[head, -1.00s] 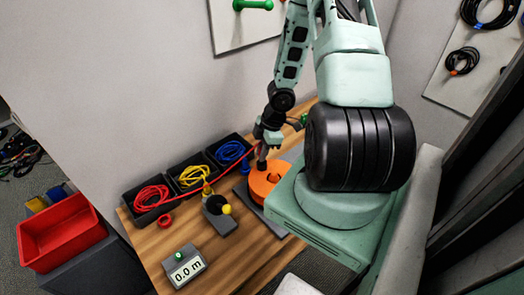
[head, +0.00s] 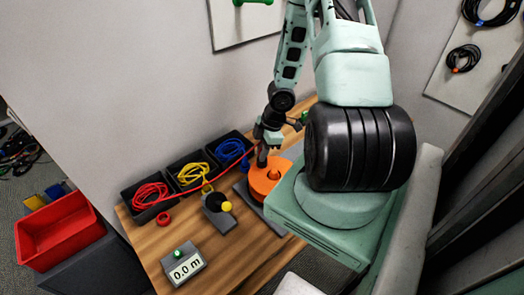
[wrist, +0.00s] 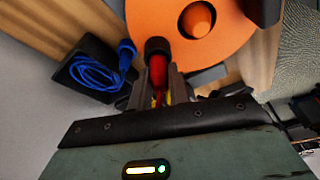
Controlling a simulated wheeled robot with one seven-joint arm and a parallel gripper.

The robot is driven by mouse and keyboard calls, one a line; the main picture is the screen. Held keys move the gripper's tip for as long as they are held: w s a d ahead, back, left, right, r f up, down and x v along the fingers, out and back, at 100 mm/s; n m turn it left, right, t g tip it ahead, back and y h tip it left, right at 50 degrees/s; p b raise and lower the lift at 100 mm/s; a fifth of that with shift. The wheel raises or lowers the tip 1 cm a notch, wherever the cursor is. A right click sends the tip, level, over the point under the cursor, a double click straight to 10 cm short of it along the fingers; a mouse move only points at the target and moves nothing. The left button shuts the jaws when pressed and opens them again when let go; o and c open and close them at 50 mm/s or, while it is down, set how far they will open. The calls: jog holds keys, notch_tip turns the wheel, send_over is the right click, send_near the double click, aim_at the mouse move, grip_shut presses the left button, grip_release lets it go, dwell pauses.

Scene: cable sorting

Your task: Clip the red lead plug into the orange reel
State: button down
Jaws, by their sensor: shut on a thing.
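The orange reel (head: 261,184) stands on a dark base on the wooden bench, partly hidden by my arm. I cannot tell whether the tip touches the reel or sits in a clip. The red lead (head: 215,182) runs from the gripper back to the red coil (head: 150,193) in its black bin.
Black bins hold the yellow coil (head: 192,173) and blue coil (head: 231,150). A grey device with a yellow knob (head: 226,206) and a meter reading 0.0 m (head: 184,268) stand on the bench. A red crate (head: 62,230) is at the left. Bare wood lies around the meter.

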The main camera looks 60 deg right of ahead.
dwell(0.4)
jog(key=c, duration=1.2)
grip_release()
jog(key=shift+f, duration=0.1)
jog(key=shift+c, duration=0.2)
jog(key=p+v, duration=1.3)
jog(key=v, duration=0.4)
jog(key=shift+r+p, duration=0.2)
jog(key=shift+p, duration=0.15)
